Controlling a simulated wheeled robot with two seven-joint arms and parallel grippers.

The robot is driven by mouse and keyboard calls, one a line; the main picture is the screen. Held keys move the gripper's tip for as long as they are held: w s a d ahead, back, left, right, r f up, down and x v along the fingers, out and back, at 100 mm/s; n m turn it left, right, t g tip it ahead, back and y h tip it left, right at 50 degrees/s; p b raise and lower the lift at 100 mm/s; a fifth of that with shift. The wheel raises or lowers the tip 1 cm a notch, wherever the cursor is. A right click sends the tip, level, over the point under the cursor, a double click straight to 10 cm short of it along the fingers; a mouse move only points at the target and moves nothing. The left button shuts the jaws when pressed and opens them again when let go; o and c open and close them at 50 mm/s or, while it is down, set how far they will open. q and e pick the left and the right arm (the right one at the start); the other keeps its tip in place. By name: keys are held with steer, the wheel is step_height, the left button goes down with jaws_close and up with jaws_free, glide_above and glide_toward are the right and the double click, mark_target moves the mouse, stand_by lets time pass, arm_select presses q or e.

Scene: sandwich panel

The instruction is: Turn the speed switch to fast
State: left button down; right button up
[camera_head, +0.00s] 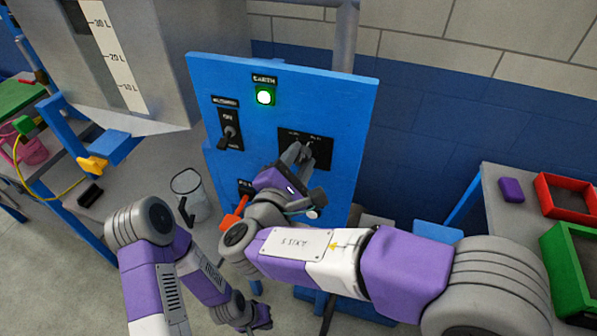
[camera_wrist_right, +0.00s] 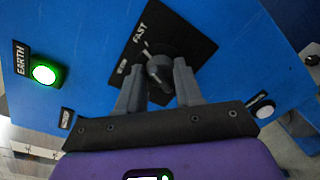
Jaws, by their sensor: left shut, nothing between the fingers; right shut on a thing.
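The speed switch (camera_wrist_right: 160,74) is a dark round knob on a black plate (camera_wrist_right: 190,45) with a FAST label and a smaller label beside it. In the right wrist view its pale pointer line slants toward the FAST label. The plate also shows on the blue panel (camera_head: 345,100) in the head view. My right gripper (camera_head: 301,153) is at the plate, its two grey fingers shut on the knob from either side. My left gripper (camera_head: 262,318) is low, below the panel's switches, apart from the panel's controls, shut and empty; its fingertips are hard to make out.
A lit green EARTH lamp (camera_head: 265,96) and a black ON switch (camera_head: 230,131) sit on the panel. A red handle (camera_head: 234,214) is lower, partly behind my right arm. A clear bucket (camera_head: 189,190) stands left. A table with red (camera_head: 553,182) and green trays is right.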

steer(key=shift+m+b, duration=1)
steer(key=shift+b, duration=0.25)
steer(key=o, duration=1)
steer(key=shift+o, duration=0.2)
steer(key=shift+s, duration=0.1)
steer(key=v, duration=0.7)
steer(key=shift+s+p, duration=0.25)
steer(key=shift+p, duration=0.15)
